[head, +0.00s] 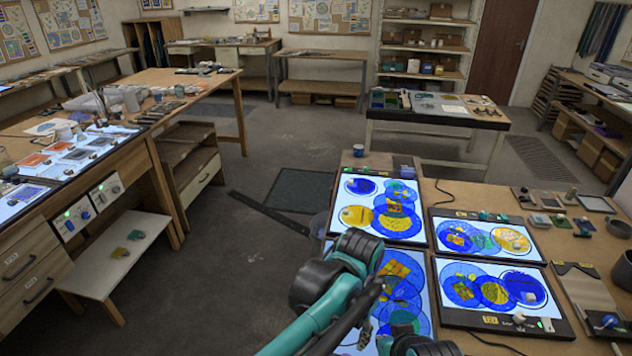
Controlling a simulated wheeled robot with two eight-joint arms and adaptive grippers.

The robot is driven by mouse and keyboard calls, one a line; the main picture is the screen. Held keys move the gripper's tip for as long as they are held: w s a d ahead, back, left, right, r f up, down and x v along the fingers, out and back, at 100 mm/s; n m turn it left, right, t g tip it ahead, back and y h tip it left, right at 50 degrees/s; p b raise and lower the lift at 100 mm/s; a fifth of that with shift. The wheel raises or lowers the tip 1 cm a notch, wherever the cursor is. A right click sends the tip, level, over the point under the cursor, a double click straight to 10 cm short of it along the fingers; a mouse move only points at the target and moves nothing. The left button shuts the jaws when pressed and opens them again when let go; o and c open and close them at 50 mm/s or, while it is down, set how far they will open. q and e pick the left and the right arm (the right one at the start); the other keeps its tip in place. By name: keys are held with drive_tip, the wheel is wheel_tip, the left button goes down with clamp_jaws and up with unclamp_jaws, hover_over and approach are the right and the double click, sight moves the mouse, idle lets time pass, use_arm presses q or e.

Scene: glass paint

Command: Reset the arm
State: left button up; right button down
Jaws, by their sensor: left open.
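My left arm, teal and black, reaches in from the bottom middle of the head view and bends over the left edge of the near right table. My left gripper (373,292) is a dark shape below the wrist, above a lit panel (424,262) with blue and yellow glass discs, partly hiding it. I see nothing held in it; its fingertips are hard to make out. Another black and teal part of mine shows at the bottom edge. My right gripper is not recognisable in view.
More lit panels with coloured discs lie on the table: one at back left (338,212), one at back right (432,226) and one at front right (441,312). A long workbench (150,76) stands on the left. The floor (215,270) between is mostly clear.

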use_arm(q)
drive_tip(key=s+a+n+t, duration=0.1)
drive_tip(key=a+n+t, duration=0.2)
drive_tip(key=a, duration=1.1)
drive_tip(key=s+a+n+t, duration=0.2)
drive_tip(key=a+n+t, duration=0.2)
drive_tip(key=a, duration=1.1)
drive_tip(key=shift+s+f+n+b, duration=0.25)
drive_tip(key=shift+n+b, duration=0.2)
drive_tip(key=shift+n, duration=0.65)
